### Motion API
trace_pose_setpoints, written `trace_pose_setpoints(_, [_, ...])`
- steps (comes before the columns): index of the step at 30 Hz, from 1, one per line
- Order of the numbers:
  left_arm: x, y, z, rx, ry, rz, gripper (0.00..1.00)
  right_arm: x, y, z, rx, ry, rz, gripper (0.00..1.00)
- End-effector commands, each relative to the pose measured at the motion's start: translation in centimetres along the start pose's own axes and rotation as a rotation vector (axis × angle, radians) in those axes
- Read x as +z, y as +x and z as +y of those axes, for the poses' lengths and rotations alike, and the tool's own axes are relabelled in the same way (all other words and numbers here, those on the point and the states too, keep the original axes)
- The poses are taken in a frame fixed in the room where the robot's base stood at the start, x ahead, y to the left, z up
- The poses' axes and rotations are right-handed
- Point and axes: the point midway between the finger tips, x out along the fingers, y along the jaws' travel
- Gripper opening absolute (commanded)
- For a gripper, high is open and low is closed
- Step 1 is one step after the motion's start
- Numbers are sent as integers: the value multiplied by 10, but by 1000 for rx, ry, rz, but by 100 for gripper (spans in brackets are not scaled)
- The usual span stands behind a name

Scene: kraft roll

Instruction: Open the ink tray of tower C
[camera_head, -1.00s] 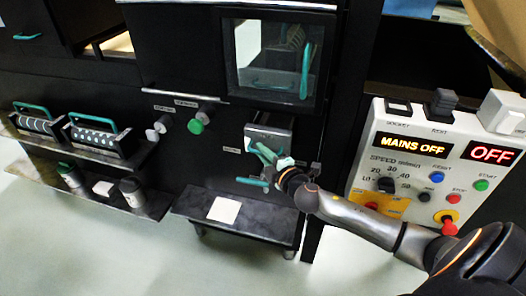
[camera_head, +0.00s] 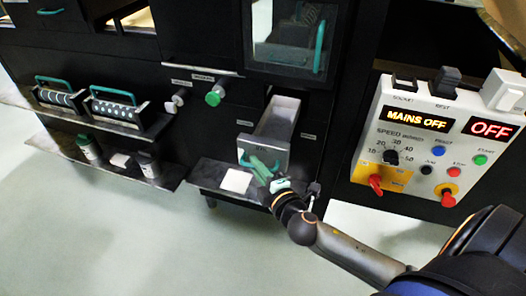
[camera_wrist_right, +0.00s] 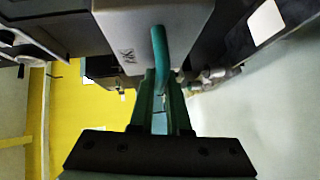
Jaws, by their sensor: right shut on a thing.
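The ink tray (camera_head: 275,124) is a grey drawer in the black tower front, below the window. It stands pulled out, and its pale inside shows from above. My right gripper (camera_head: 262,172) is at the tray's front face, shut on its green handle. In the right wrist view the green handle (camera_wrist_right: 159,50) runs between the two green fingers of the gripper (camera_wrist_right: 160,95), and the tray's grey front (camera_wrist_right: 125,35) is just beyond. The far part of the handle is hidden by the fingers in the head view. My left gripper is not in view.
A control panel (camera_head: 440,140) reading "MAINS OFF" stands at the right. A low dark shelf with a white pad (camera_head: 236,181) lies under the tray. Rollers with green handles (camera_head: 115,107) sit on a ledge at the left. The pale floor in front is clear.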

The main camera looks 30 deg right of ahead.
Motion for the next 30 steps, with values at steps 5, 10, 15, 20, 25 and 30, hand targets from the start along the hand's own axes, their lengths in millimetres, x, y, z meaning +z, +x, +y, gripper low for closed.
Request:
trace_pose_setpoints(5, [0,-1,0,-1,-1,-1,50,-12,-12,-4,-2,2,1,0])
trace_pose_setpoints(10, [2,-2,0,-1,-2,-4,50,-15,-15,-5,-1,-1,1,0])
trace_pose_setpoints(15, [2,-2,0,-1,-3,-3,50,-15,-15,-5,-1,-1,1,0])
trace_pose_setpoints(20, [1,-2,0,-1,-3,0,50,-15,-15,-5,-1,-1,1,20])
trace_pose_setpoints(25, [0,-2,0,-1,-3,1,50,-15,-14,-5,-1,-1,1,40])
trace_pose_setpoints(30, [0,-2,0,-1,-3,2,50,-14,-14,-4,0,-1,1,45])
